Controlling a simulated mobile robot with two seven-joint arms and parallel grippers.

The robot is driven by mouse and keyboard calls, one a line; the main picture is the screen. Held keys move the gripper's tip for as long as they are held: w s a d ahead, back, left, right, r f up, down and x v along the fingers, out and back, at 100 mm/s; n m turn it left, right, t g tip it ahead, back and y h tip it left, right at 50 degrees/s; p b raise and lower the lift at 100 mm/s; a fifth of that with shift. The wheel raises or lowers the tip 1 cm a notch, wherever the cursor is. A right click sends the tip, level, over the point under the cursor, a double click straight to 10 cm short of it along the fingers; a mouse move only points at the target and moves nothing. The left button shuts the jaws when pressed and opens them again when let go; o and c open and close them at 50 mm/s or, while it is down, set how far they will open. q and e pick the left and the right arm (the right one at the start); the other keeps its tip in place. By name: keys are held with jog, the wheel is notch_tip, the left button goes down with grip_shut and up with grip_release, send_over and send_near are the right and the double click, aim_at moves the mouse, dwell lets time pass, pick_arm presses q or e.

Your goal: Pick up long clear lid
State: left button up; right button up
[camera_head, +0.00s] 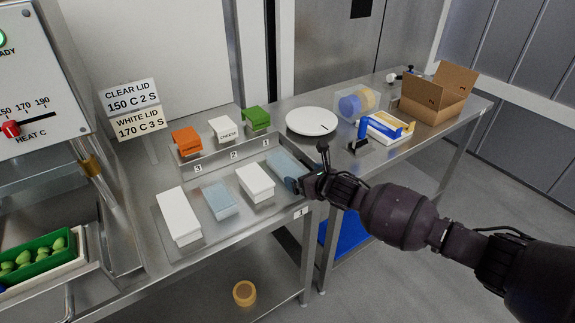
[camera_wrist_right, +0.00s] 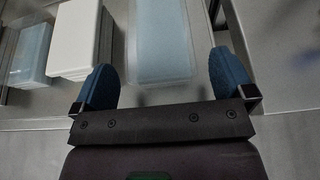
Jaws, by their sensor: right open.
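The long clear lid (camera_head: 281,162) is a long, pale-blue, see-through container top at the right end of the row on the steel table. It also shows in the right wrist view (camera_wrist_right: 162,35), lying lengthwise ahead between my fingers. My right gripper (camera_head: 301,183) is open at the near end of it, with blue fingertips (camera_wrist_right: 162,66) spread on either side. I cannot tell whether the fingers touch it. The gripper hides part of its near end in the head view. My left gripper is not in view.
Left of it stand a short white box (camera_head: 255,183), a short clear box (camera_head: 219,199) and a long white box (camera_head: 178,216). Behind are orange (camera_head: 187,141), white (camera_head: 223,129) and green (camera_head: 257,118) containers. A plate (camera_head: 311,121) and cardboard box (camera_head: 437,93) are further right.

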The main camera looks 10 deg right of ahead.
jog(key=shift+x, duration=1.2)
jog(key=c, duration=0.9)
jog(key=shift+o, duration=0.2)
